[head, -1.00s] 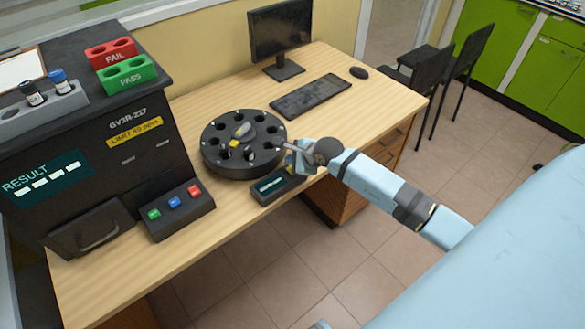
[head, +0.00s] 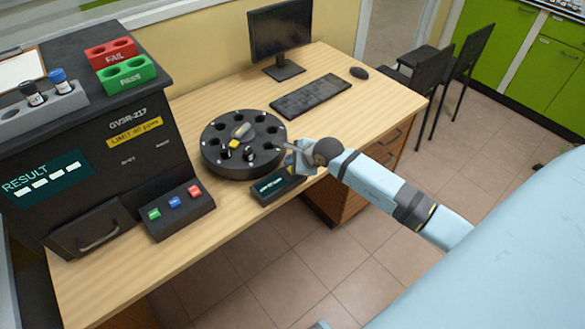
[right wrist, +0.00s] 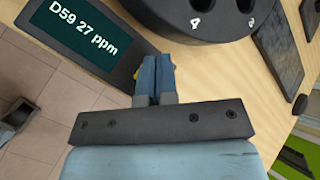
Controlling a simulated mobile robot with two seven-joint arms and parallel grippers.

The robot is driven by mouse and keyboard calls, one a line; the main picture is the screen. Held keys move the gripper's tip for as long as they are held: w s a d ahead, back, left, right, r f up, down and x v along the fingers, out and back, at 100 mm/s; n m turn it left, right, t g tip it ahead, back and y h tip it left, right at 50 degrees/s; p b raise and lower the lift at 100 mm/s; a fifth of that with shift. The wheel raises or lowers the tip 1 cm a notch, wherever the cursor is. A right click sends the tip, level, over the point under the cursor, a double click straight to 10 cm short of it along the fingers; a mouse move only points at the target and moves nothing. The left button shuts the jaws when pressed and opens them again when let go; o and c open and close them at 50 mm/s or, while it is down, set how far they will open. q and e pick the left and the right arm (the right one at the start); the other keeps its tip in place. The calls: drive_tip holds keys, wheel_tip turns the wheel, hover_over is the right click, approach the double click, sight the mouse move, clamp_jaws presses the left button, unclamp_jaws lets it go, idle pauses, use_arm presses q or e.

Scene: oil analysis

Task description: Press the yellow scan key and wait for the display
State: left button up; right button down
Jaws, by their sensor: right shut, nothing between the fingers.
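The scan unit (head: 278,187) is a small dark box with a lit display, on the desk's front edge beside the round black carousel (head: 215,155). In the right wrist view its display (right wrist: 75,32) reads "D59 27 ppm". My right gripper (head: 290,158) is shut and empty, with its fingertips (right wrist: 156,66) over the right end of the scan unit. Only thin slivers of the yellow scan key (right wrist: 137,73) show beside the fingers; they hide the rest. I cannot tell whether the fingertips touch the key. My left gripper is not in view.
A large analyser (head: 110,150) with a "RESULT" screen stands at left, its button box (head: 180,212) in front. A green PASS rack (head: 127,76) and red FAIL rack (head: 110,53) sit on top. A keyboard (head: 310,95) and monitor (head: 280,30) stand behind.

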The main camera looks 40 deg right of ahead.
drive_tip(key=shift+f, duration=0.1)
idle(0.4)
drive_tip(key=shift+f+b, duration=0.3)
drive_tip(key=shift+b, duration=0.05)
drive_tip(key=shift+f+b, duration=0.4)
drive_tip(key=shift+f, duration=0.15)
idle(0.6)
drive_tip(key=shift+r, duration=0.1)
drive_tip(key=shift+r+p, duration=0.7)
drive_tip(key=shift+r, duration=0.15)
drive_tip(key=shift+r+p, duration=1.8)
drive_tip(key=shift+r, duration=0.75)
